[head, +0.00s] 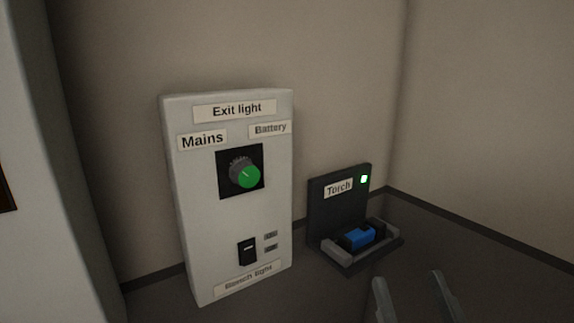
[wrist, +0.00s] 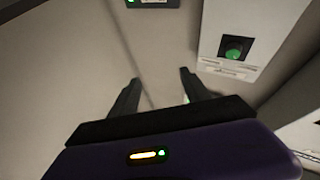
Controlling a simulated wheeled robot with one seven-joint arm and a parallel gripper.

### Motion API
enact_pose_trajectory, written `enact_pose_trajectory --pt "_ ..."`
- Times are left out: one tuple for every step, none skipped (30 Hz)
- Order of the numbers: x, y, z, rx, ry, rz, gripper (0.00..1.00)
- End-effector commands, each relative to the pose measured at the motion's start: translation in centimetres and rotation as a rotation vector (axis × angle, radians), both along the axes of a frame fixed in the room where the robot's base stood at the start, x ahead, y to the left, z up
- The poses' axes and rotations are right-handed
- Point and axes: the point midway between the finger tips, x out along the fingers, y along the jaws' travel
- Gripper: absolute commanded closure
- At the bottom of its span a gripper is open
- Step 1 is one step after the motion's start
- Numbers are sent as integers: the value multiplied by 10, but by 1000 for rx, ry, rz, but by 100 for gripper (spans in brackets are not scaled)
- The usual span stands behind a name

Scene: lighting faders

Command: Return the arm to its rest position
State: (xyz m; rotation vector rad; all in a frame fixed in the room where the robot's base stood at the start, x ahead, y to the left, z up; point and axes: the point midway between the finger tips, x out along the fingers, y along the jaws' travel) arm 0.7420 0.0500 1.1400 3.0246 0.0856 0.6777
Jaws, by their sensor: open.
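My gripper (head: 412,292) shows at the lower right edge of the head view, its two fingers apart with nothing between them. In the wrist view my gripper (wrist: 157,84) is also open and empty, the fingers spread over bare surface. It touches neither the control panel nor the torch holder. The rest of the arm is out of the head view.
A pale control panel (head: 186,235) labelled "Exit light" carries a green-faced knob (head: 247,176) between "Mains" and "Battery", with a black switch (head: 247,251) below. Right of it stands a dark "Torch" holder (head: 325,211) with a green light and blue torch (head: 360,238). Walls close the corner behind.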

Motion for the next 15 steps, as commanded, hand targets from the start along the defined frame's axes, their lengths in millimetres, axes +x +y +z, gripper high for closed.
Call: enact_pose_trajectory --pt "-10 -5 -19 30 32 -8 44" --pt "-16 -8 -28 47 46 -12 44" --pt "-25 -12 -40 67 64 -19 44" --pt "-31 -14 -49 81 79 -24 44" --pt "-38 -17 -58 92 93 -29 44" --pt "-48 -20 -70 108 112 -35 44" --pt "-55 -22 -78 118 129 -39 44" --pt "-63 -24 -87 127 144 -43 44" --pt "-73 -27 -98 134 167 -49 44" --pt "-82 -29 -106 141 184 -52 44" --pt "-90 -31 -113 144 201 -56 44" --pt "-101 -33 -124 150 227 -60 44" --pt "-110 -34 -131 150 246 -63 44" --pt "-119 -36 -139 150 267 -67 44" --pt "-131 -38 -148 148 294 -69 44"
